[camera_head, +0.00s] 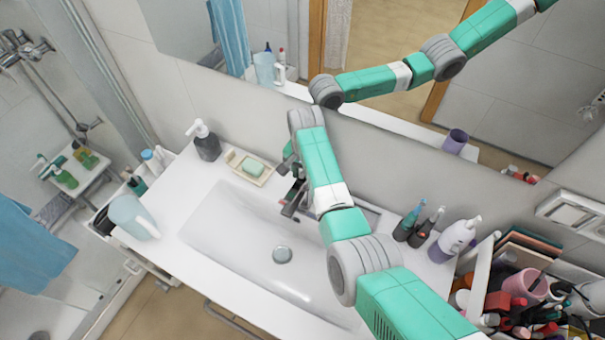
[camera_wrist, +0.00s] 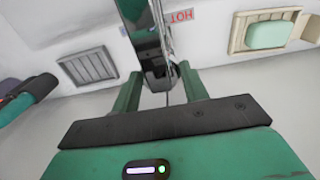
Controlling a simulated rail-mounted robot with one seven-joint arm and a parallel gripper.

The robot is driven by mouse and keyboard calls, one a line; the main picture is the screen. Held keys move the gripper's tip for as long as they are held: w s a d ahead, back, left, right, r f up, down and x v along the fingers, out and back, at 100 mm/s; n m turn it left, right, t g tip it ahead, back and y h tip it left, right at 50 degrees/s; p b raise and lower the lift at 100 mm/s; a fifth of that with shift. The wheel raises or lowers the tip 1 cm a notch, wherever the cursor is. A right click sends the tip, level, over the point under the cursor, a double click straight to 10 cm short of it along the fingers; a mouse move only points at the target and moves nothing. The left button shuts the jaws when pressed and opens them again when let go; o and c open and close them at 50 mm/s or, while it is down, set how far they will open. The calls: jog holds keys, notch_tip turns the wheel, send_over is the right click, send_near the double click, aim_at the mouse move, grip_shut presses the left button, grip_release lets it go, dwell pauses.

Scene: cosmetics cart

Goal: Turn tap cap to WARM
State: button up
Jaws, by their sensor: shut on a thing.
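The dark, shiny tap (camera_head: 292,203) stands at the back edge of the white sink, its spout over the basin. In the wrist view the tap (camera_wrist: 142,28) rises from the top centre, and its dark cap end (camera_wrist: 157,80) sits between my fingers. My gripper (camera_wrist: 161,82) is shut on this part, one green finger on each side. In the head view my arm comes over the sink from the right, and my gripper is partly hidden at the tap. A red HOT label (camera_wrist: 181,16) shows upside down beside the tap. No WARM label is visible.
Toothbrush holders (camera_head: 412,222) and a white bottle (camera_head: 456,238) stand right of my arm. The mirror is behind; the basin (camera_head: 243,236) is clear.

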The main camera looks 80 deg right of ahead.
jog(key=o, duration=1.4)
jog(key=shift+r, duration=0.1)
notch_tip(320, 180, up, 8)
jog(key=shift+f, duration=0.15)
